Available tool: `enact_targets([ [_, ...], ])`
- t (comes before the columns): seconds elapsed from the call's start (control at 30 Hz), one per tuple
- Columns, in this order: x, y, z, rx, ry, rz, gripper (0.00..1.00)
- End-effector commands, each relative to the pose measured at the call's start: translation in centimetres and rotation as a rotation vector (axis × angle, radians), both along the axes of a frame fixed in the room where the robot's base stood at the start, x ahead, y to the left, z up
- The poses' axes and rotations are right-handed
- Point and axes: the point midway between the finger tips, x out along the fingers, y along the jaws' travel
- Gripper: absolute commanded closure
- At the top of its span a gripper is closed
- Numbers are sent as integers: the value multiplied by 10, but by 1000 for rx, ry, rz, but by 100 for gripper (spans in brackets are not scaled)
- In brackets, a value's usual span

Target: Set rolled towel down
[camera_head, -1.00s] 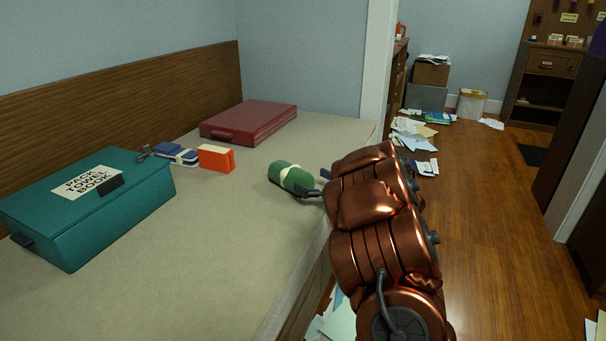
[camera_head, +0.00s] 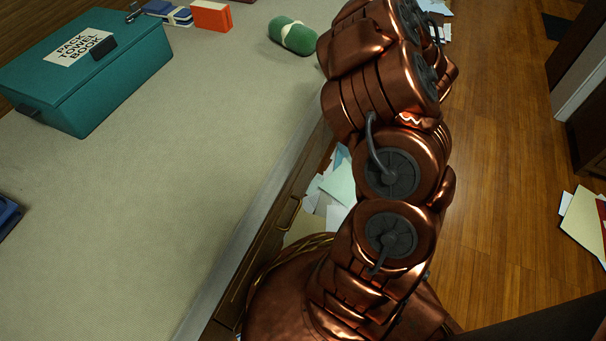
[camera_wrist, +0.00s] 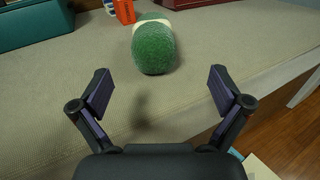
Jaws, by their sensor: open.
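The rolled green towel (camera_head: 292,36) with a pale band lies on the beige bed or bench top, near its right edge. In the wrist view the towel (camera_wrist: 154,50) lies end-on, beyond my fingertips and apart from them. My gripper (camera_wrist: 162,92) is open and empty, its two fingers spread wide above the beige surface. In the head view the gripper is hidden behind my copper arm.
A teal box (camera_head: 95,75) labelled "PACK TOWEL BOOK" stands shut on the left. An orange box (camera_head: 211,15) and a blue banded bundle (camera_head: 168,13) lie behind. Papers (camera_head: 585,222) litter the wooden floor. The beige surface (camera_head: 180,160) is clear in the middle.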

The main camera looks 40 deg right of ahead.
Motion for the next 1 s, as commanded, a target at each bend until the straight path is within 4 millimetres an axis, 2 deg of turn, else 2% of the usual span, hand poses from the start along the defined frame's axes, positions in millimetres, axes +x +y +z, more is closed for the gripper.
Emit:
enact_targets([
  [0.2, 23, -16, 12, 164, 103, -184, 0],
  [0.47, 30, -31, 28, 457, 157, -467, 0],
  [0.6, 24, -31, 33, 645, 158, -621, 0],
  [0.77, 11, -21, 35, 879, 141, -792, 0],
  [1.0, -21, 14, 22, 1252, 110, -1048, 0],
])
